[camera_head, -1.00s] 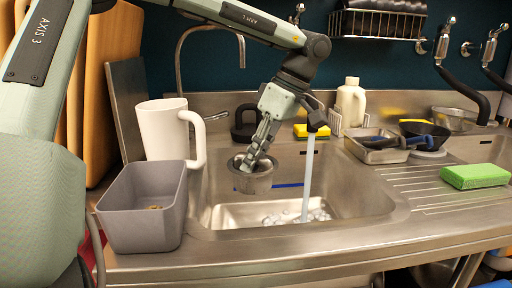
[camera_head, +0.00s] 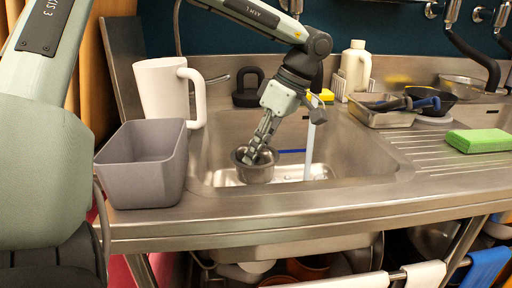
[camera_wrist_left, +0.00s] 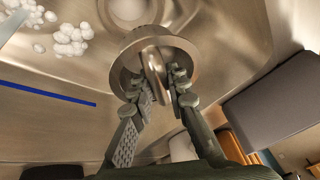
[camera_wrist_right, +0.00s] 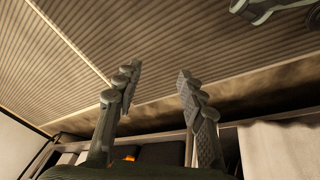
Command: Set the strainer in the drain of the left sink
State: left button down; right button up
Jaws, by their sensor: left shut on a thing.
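The metal strainer (camera_head: 256,172) is a small round cup, held within the left sink (camera_head: 350,145). My left gripper (camera_head: 256,150) comes down from above and grips its upright loop handle. The left wrist view shows the strainer (camera_wrist_left: 187,62) with its handle (camera_wrist_left: 155,68) between the fingers (camera_wrist_left: 163,90). In that view a pale round recess, seemingly the drain (camera_wrist_left: 128,9), lies just past the strainer's rim. The strainer is apart from it in the picture; its exact height is unclear. My right gripper (camera_wrist_right: 157,82) is open and empty, near a ribbed surface.
A grey bin (camera_head: 140,178) and a white pitcher (camera_head: 162,88) stand left of the sink. A water stream (camera_head: 309,150) falls beside the strainer. White lumps (camera_wrist_left: 70,38) lie on the sink floor. A green sponge (camera_head: 478,141) rests on the drainboard at right.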

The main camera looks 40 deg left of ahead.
pick_arm(q)
notch_tip(320, 180, down, 8)
jog(key=b, duration=0.4)
jog(key=shift+f+b, duration=0.1)
jog(key=shift+b, duration=0.25)
pick_arm(e)
jog(key=w+d+r+v, duration=0.1)
jog(key=w+v, duration=0.1)
jog(key=v, duration=0.9)
jog(key=w+a+r+n+t+y+b, duration=0.2)
jog(key=w+a+r+t+y+b, duration=0.25)
jog(key=w+a+r+t, duration=0.7)
pick_arm(q)
notch_tip(320, 180, down, 11)
jog(key=b, duration=0.4)
jog(key=shift+f, duration=0.25)
pick_arm(e)
jog(key=a+r+t+y, duration=0.2)
jog(key=a+r+t, duration=0.1)
jog(key=r, duration=0.5)
jog(key=a+r+t+y, duration=0.2)
jog(key=r+t, duration=0.3)
jog(key=r, duration=0.4)
jog(key=shift+s+a, duration=0.5)
jog(key=shift+a, duration=0.4)
jog(key=shift+r+y, duration=0.1)
jog(key=shift+y, duration=0.15)
